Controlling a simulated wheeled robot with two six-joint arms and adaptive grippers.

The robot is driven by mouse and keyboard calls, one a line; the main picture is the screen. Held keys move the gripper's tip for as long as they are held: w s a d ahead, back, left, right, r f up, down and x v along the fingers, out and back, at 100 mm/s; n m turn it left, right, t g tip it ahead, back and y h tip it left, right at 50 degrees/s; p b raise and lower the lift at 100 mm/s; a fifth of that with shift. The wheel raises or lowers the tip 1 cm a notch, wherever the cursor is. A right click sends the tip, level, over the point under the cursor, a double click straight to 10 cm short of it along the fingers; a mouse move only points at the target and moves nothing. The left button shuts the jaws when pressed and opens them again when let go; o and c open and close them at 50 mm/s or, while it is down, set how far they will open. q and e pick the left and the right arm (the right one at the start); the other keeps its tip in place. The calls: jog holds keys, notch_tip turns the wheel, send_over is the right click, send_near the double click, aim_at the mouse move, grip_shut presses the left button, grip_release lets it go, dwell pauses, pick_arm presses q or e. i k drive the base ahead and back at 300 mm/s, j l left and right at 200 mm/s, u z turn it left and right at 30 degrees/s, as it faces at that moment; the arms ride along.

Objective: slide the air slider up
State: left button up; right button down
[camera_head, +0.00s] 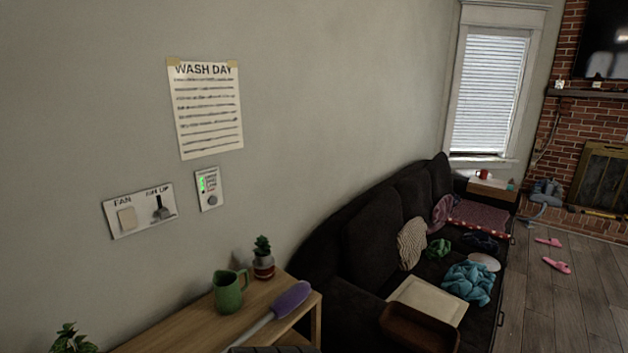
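A white wall panel (140,211) is on the left wall, labelled FAN on its left half and, as far as I can read, AIR UP on its right half. The air slider (163,213) is a grey knob on the right half. It sits near the lower end of a dark upright slot. A pale square fan switch (127,218) is to its left. Nothing touches the panel. Neither of my grippers can be made out; only a dark ribbed edge shows at the bottom of the view.
A small white unit with a green display (208,188) is right of the panel, below a WASH DAY sheet (208,110). Below is a wooden shelf (180,325) with a green jug (228,292), potted plant (263,262) and purple-headed duster (290,299). A dark sofa (370,235) stands right.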

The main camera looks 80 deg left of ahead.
aim_at(164, 213)
jog(key=u, duration=3.55)
